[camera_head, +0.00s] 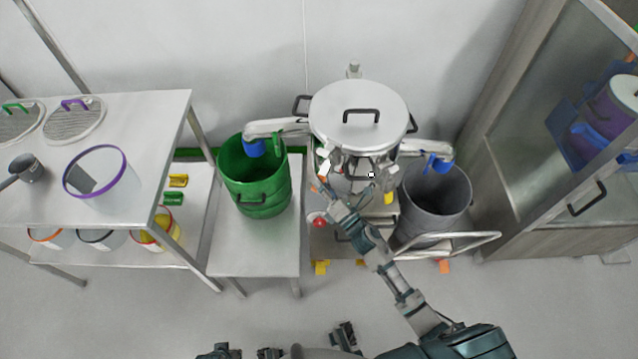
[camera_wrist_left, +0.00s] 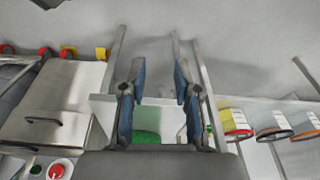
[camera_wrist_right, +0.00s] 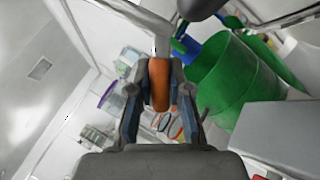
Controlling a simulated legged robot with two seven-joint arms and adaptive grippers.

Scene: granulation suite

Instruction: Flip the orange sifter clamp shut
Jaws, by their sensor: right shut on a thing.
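The sifter (camera_head: 340,131) stands at the back centre with its round grey lid and dark handle on top. The orange clamp (camera_wrist_right: 159,82) sits upright between the fingers of my right gripper (camera_wrist_right: 158,100) in the right wrist view. The fingers are shut on it, one on each side. In the head view my right gripper (camera_head: 332,192) reaches the sifter's front, below the lid, and hides most of the clamp. My left gripper (camera_wrist_left: 158,80) is open and empty in the left wrist view, away from the sifter.
A green drum (camera_head: 254,185) stands left of the sifter and a grey drum (camera_head: 434,205) right of it. A red button (camera_head: 318,221) is just below my right gripper. A steel table (camera_head: 130,125) stands at left, a glass-door cabinet (camera_head: 560,130) at right.

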